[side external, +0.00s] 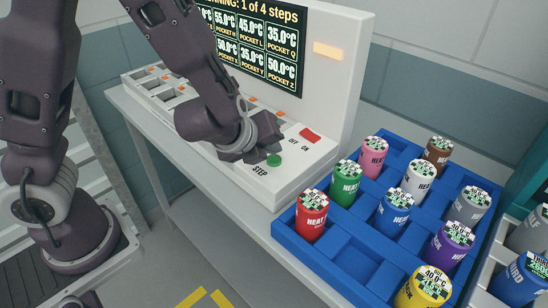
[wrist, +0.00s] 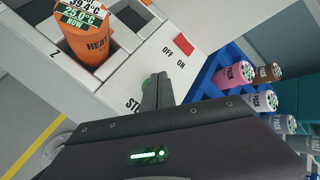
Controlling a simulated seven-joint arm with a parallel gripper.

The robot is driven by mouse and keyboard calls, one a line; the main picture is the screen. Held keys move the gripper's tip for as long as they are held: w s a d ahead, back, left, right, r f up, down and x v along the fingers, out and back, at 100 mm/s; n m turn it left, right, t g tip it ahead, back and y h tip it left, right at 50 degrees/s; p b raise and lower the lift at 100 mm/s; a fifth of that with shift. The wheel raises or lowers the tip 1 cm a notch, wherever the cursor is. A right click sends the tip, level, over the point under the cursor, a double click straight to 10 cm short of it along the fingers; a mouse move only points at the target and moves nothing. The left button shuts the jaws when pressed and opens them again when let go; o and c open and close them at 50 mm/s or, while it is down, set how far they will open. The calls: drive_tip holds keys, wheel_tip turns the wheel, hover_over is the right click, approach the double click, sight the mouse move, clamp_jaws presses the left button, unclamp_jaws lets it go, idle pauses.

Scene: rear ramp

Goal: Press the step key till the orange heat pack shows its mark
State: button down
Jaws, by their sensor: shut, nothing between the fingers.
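The green round step key (side external: 274,160) is on the white machine's front panel above the word STEP. It also shows in the wrist view (wrist: 146,84), partly behind my fingers. My gripper (side external: 270,142) is shut and empty, with its fingertips right at the key; I cannot tell whether they touch it. The orange heat pack (wrist: 88,38) stands in a pocket marked Z in the wrist view. Its label reads 39.4°C and 25.0°C NOW. My arm hides it in the side view. The screen (side external: 252,45) reads "1 of 4 steps" and lists pocket temperatures.
A red ON/OFF switch (side external: 310,135) is close to the key. A blue tray (side external: 350,255) with several coloured heat packs stands right of the machine. More packs (side external: 525,275) stand at the right edge. An orange-lit strip (side external: 328,51) is beside the screen.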

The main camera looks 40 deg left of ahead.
sight(271, 162)
drive_tip(key=shift+r, duration=0.15)
drive_tip(key=shift+r, duration=2.5)
drive_tip(key=s+a+r+n+g+y, duration=0.2)
drive_tip(key=s+a+r+n, duration=0.4)
drive_tip(key=s+a+n, duration=0.45)
drive_tip(key=s+d+r+n+g+h, duration=0.1)
drive_tip(key=s+d+r+n+h, duration=0.1)
drive_tip(key=s+d+n+h, duration=0.2)
drive_tip(key=s+d+n, duration=0.3)
drive_tip(key=s+n, duration=0.5)
drive_tip(key=n, duration=0.2)
drive_tip(key=shift+s, duration=0.15)
